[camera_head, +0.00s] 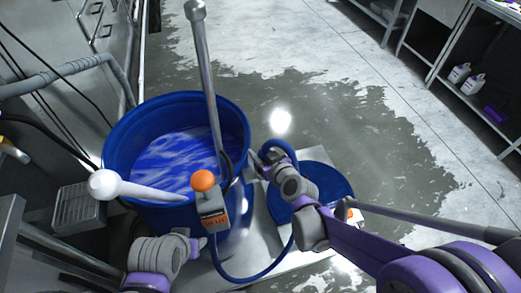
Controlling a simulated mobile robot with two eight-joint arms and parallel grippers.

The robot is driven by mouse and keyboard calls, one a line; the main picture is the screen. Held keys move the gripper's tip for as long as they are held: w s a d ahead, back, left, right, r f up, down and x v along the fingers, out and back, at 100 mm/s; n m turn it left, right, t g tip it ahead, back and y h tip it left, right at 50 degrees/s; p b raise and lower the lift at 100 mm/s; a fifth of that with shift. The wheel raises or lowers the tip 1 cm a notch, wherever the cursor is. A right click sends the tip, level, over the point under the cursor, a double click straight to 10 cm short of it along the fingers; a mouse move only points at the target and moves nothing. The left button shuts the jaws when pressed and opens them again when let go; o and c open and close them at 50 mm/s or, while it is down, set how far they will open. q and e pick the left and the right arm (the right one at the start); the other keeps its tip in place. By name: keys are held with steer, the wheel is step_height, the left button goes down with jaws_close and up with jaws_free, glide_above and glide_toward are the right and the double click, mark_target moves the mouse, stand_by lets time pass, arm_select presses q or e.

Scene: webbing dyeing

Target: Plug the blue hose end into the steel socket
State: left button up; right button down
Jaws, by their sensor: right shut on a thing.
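A blue hose (250,276) runs from a grey box with an orange knob (212,212), loops low, and rises to my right gripper (257,163). The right gripper is at the right side of the blue drum (118,148), beside its wall. It is shut on the hose end, which its fingers mostly hide. My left gripper (197,244) is low in the picture, left of the grey box; its jaws are too small and partly hidden to read. I cannot make out the steel socket for certain.
Blue liquid (180,158) fills the drum. A round blue lid (335,180) lies right of the drum. Shelves (480,110) stand far right. The wet floor (350,115) between is clear.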

steer(key=shift+c, duration=1.3)
jaws_free()
